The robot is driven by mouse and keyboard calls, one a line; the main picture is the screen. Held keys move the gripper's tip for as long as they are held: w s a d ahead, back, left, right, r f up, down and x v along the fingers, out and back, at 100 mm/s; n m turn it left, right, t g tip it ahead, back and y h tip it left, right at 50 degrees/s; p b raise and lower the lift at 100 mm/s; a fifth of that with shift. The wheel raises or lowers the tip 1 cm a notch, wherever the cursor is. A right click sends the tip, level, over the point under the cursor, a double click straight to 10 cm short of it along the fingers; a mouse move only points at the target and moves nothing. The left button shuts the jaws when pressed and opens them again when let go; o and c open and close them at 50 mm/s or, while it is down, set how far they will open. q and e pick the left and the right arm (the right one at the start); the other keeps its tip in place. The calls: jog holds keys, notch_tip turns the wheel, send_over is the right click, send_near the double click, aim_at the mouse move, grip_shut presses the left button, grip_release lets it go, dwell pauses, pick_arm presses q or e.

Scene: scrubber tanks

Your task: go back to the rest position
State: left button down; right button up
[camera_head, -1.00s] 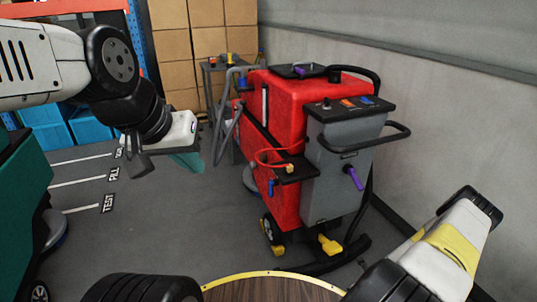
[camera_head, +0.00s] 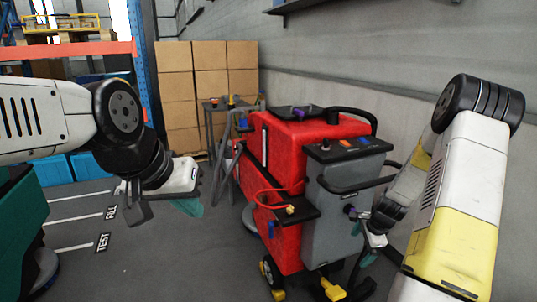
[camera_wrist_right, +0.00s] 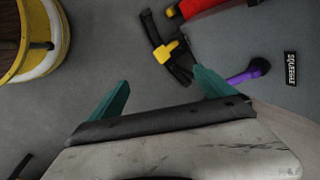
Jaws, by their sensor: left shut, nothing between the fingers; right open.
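My left gripper (camera_head: 188,206) hangs in the air left of the red and grey scrubber machine (camera_head: 288,160), its teal fingers shut and empty. My right gripper (camera_head: 362,244) is beside the scrubber's grey rear tank, at its lower right. In the right wrist view its two teal fingers (camera_wrist_right: 162,88) are spread apart with only floor between them. The purple handle (camera_wrist_right: 249,71) lies just beyond the right-hand finger in that view; whether they touch I cannot tell. A black and yellow pedal (camera_wrist_right: 170,48) is further off.
A grey wall stands close behind the right arm. Stacked cardboard boxes (camera_head: 210,85), a grey cart (camera_head: 215,120) and an orange-blue rack (camera_head: 145,70) are at the back. A teal machine (camera_head: 20,225) is at the left edge. Floor between the machines is clear, with white marked lines.

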jog(key=s+a+r+n, duration=0.3)
jog(key=a+r, duration=0.1)
jog(key=r, duration=0.4)
jog(key=s+a+r+n+t, duration=0.1)
jog(key=s+a+r+n, duration=0.25)
jog(key=r, duration=0.55)
jog(key=s+a+r+n, duration=0.2)
jog(key=a+r+n, duration=0.15)
jog(key=r, duration=0.45)
jog(key=s+a+r+n, duration=0.3)
jog(key=s+r+n, duration=0.1)
jog(key=s, duration=0.4)
jog(key=s+a+r+n+t+y, duration=0.1)
jog(key=s+a+r+n, duration=0.2)
jog(key=s, duration=0.6)
notch_tip(320, 180, up, 2)
jog(key=shift+r+n, duration=0.1)
jog(key=shift+n, duration=0.4)
jog(key=shift+w+a, duration=0.1)
